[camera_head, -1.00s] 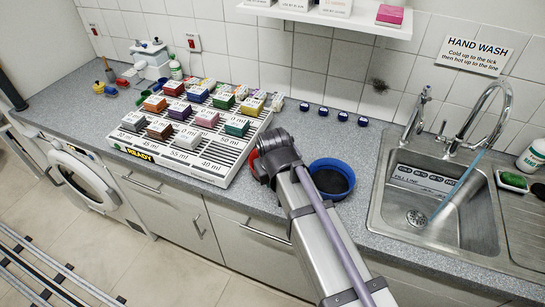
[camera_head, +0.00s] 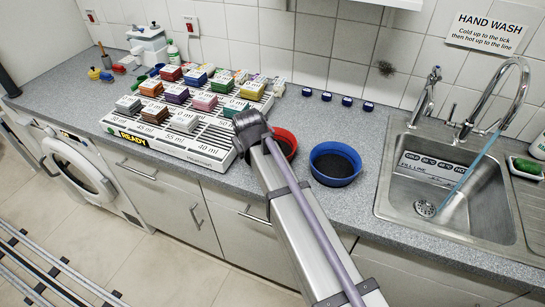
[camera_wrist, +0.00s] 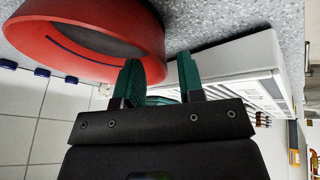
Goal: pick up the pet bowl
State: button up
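Two bowls stand on the counter, and I cannot tell which one the task means. The red bowl (camera_head: 288,139) has a dark inside and is partly hidden behind my arm in the head view. It fills the upper left of the wrist view (camera_wrist: 95,62), with a dark blue line inside. The blue bowl (camera_head: 335,164), also dark inside, stands to its right. My gripper (camera_wrist: 162,72) is open with two green fingers. In the wrist view the left finger overlaps the red bowl's edge; contact is unclear. The head view hides the fingers.
A white slotted rack (camera_head: 185,125) with several coloured blocks stands left of the red bowl. The sink (camera_head: 440,190) is to the right. Several small blue caps (camera_head: 346,101) lie along the wall. Counter space (camera_head: 358,205) is clear in front of the blue bowl.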

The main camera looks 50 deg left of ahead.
jog(key=b+x, duration=0.1)
jog(key=x, duration=0.2)
jog(key=shift+d+r, duration=0.15)
jog(key=shift+r, duration=0.1)
grip_shut()
